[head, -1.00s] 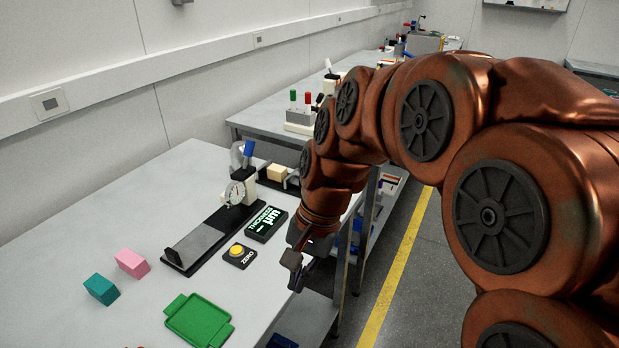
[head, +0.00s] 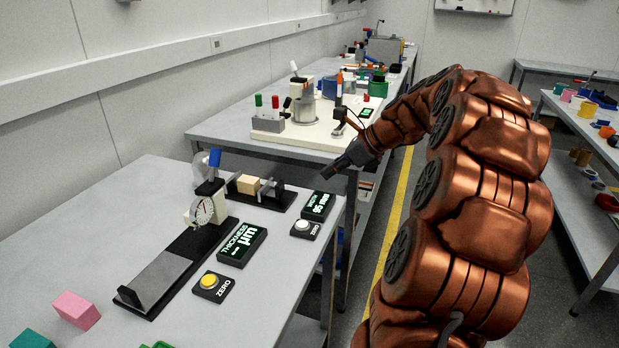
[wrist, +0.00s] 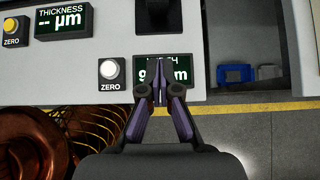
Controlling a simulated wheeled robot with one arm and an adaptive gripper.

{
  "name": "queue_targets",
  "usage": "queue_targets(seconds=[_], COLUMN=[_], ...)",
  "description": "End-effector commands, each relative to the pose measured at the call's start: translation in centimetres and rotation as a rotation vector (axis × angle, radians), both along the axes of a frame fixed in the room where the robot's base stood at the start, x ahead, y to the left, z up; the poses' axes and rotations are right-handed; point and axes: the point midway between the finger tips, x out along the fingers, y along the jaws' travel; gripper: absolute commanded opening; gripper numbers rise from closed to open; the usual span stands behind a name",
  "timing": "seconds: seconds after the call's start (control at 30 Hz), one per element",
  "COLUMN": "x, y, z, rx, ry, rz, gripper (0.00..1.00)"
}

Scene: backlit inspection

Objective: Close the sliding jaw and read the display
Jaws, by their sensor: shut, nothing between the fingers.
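The jaw gauge has a black base (head: 268,200) on the near table, with a beige block (head: 248,185) toward its left end. A dark upright jaw (head: 279,191) stands at its right, with a visible gap from the block. The width display (head: 317,205) is lit green beside it, its figures too small to read surely. In the wrist view my fingers partly cover that display (wrist: 180,70). My gripper (head: 338,172) is shut and empty, above and beyond the table's right edge; in the wrist view its fingertips (wrist: 159,92) are together.
A white zero button (head: 303,226) sits by the width display. The thickness gauge (head: 205,212), its display (head: 241,245) and a yellow button (head: 210,281) stand left. A pink block (head: 76,309) lies front left. A second table (head: 225,125) stands behind; an aisle is at right.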

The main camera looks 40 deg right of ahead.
Motion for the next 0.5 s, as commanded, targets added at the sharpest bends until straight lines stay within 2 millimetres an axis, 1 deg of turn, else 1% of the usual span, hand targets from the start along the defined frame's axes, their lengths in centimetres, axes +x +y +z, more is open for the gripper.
queue_targets(seconds=[0.5], x=[5.3], y=[3.5], z=[-6.4], rx=[0.001], ry=[0.005], rz=[0.008], gripper=[0.00])
